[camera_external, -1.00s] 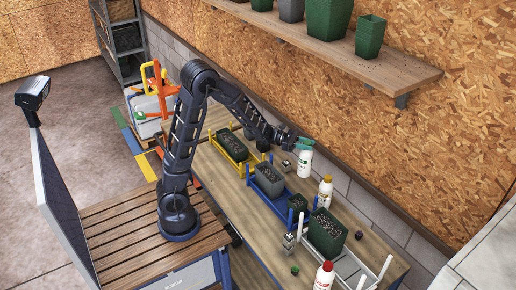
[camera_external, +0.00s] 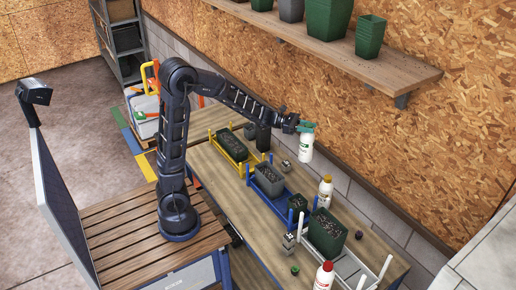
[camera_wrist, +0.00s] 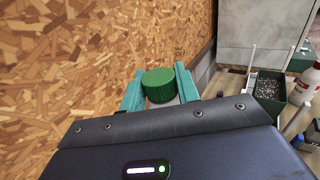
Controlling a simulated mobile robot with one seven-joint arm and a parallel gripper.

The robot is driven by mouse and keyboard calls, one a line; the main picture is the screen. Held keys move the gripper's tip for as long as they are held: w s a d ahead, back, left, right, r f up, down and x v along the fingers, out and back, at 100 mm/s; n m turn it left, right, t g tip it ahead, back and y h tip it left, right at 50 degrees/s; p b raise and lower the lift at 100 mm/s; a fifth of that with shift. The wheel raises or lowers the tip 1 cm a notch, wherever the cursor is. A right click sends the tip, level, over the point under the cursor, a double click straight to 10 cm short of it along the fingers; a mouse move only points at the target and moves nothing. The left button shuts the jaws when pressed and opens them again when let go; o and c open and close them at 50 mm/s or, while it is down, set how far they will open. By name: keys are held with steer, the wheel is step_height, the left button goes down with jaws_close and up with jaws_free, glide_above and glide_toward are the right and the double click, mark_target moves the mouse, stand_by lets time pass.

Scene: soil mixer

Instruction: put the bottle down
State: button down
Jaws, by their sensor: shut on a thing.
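The held bottle (camera_external: 306,149) is white with a green cap. My gripper (camera_external: 307,127) is shut on it near the top and holds it upright, raised above the back edge of the table by the chipboard wall. In the wrist view the green cap (camera_wrist: 159,86) sits between the two teal fingers, and most of the bottle's body is hidden behind my gripper housing.
A white bottle with a yellow cap (camera_external: 325,188) and one with a red cap (camera_external: 325,276) stand on the table (camera_external: 243,212). Yellow (camera_external: 238,165), blue and white racks hold planters of soil. A shelf (camera_external: 340,56) with pots juts out above. Bare tabletop shows in front of the racks.

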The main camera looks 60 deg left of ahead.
steer(key=w+a+n+t+y, duration=0.2)
steer(key=w+a+y, duration=0.15)
steer(key=a, duration=0.95)
steer(key=w+a+n+t+y, duration=0.3)
steer(key=w+a, duration=0.1)
steer(key=a, duration=0.9)
steer(key=w+a+n+t+y, duration=0.2)
steer(key=w+a+y, duration=0.1)
steer(key=a, duration=1)
steer(key=s+a+n+y, duration=0.3)
steer(key=s+a+y, duration=0.15)
steer(key=a, duration=0.95)
steer(key=s+a+n+g+y, duration=0.1)
steer(key=s+a+n+y, duration=0.35)
steer(key=a, duration=1.05)
steer(key=s+a+n+y, duration=0.1)
steer(key=s+a+y, duration=0.35)
steer(key=a, duration=0.95)
step_height(320, 180, down, 20)
steer(key=s+h, duration=0.1)
steer(key=shift+s+r+h, duration=0.15)
steer(key=shift+s+h, duration=0.1)
steer(key=shift+h, duration=0.05)
steer(key=c, duration=1.4)
jaws_free()
steer(key=shift+d, duration=0.1)
steer(key=o, duration=0.4)
steer(key=shift+c, duration=0.2)
